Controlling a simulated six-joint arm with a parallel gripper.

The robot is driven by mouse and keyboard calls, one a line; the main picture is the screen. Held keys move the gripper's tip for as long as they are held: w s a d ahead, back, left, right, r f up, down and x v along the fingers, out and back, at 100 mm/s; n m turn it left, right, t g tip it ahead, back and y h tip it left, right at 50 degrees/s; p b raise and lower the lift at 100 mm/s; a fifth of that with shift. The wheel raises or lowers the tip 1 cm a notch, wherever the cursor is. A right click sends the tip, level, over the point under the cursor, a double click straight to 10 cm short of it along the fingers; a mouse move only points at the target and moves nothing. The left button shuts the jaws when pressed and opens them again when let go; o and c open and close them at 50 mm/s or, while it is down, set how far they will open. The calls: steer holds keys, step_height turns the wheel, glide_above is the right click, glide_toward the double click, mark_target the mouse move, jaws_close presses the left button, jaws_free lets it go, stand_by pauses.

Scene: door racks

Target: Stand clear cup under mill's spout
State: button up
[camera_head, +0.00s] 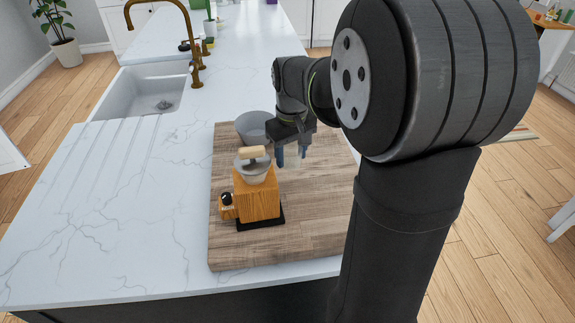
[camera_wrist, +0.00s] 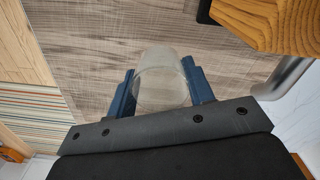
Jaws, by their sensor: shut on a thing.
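My gripper (camera_head: 291,155) is over the wooden board, to the right of the mill and behind it in the head view. In the wrist view my gripper (camera_wrist: 162,92) has its blue fingers on either side of the clear cup (camera_wrist: 160,80), shut on it. The cup is see-through and hard to make out in the head view. The mill (camera_head: 257,200) has a wooden body, a pale hopper on top with a wooden handle, and a dark base. Part of the mill (camera_wrist: 275,22) shows at the wrist view's upper right. I cannot clearly make out its spout.
The wooden board (camera_head: 300,235) lies on a white marble counter (camera_head: 110,220). A grey bowl (camera_head: 252,126) stands on the board behind the mill. A sink (camera_head: 150,92) with a brass tap (camera_head: 190,45) is at the back left. The board's front is clear.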

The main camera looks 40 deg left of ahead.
mark_target(287, 177)
steer(key=shift+s+a+f, duration=0.15)
steer(key=shift+a+f, duration=0.25)
steer(key=shift+a, duration=0.1)
steer(key=shift+f, duration=1.9)
steer(key=shift+f, duration=0.15)
steer(key=o, duration=1)
steer(key=shift+o, duration=0.2)
steer(key=shift+o, duration=0.4)
step_height(287, 177, up, 12)
steer(key=shift+r, duration=0.2)
